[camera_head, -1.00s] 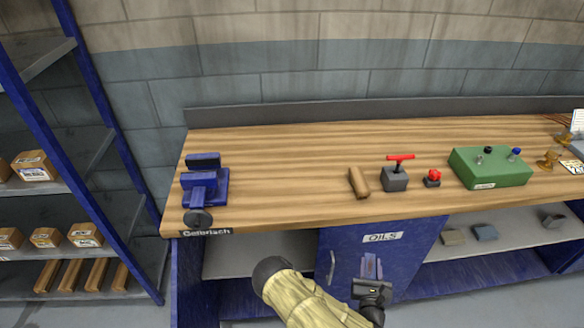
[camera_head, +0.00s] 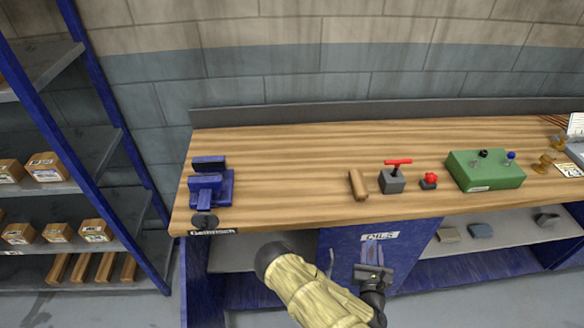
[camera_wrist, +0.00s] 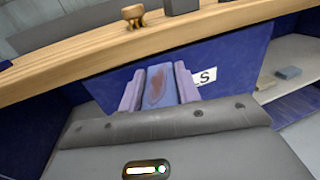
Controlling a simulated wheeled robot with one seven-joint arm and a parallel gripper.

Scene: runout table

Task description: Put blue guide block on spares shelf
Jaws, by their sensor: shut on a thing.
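My gripper (camera_wrist: 159,88) is shut on a blue block with a brownish smear (camera_wrist: 160,80), which sits between its two pale fingers. In the head view my gripper (camera_head: 373,256) is in front of the blue cabinet door marked OILS (camera_head: 340,257), below the table's front edge; the held block is small and hard to make out there. A blue rack (camera_head: 84,193) with grey shelves stands at the left, apart from the gripper. An open grey shelf (camera_head: 510,232) lies under the table at right. Which one is the spares shelf, I cannot tell.
The wooden table (camera_head: 290,160) carries a blue vise (camera_head: 210,188), a wooden piece (camera_head: 358,184), a red-handled grey block (camera_head: 392,180), a red knob (camera_head: 429,181) and a green box (camera_head: 485,170). The under-table shelf holds a beige block (camera_head: 448,235) and a blue-grey block (camera_head: 480,231).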

